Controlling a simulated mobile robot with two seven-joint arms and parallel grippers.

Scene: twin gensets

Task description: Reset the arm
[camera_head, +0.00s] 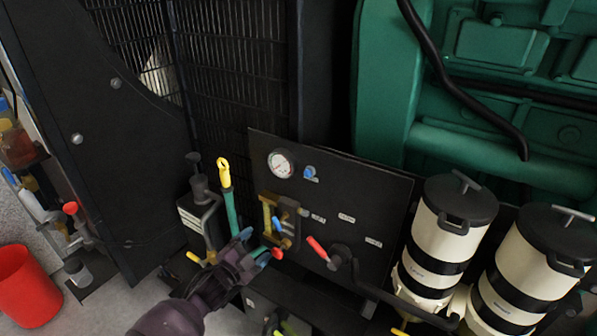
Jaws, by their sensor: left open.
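My left gripper (258,246) reaches in from the bottom of the camera_head view on a dark purple arm. Its jaws are open, and I see nothing held between them. It is in front of the lower left part of a black panel (350,200), close to small valves with blue and red handles (283,226). I cannot tell whether it touches them. My right gripper is not in view.
The panel carries a round gauge (282,164) and a red-handled lever (318,248). Two cream canisters with black lids (432,240) stand at right, before a green engine (480,150). A yellow-topped dipstick (225,180) stands left of the panel. A red bucket (28,290) is at far left.

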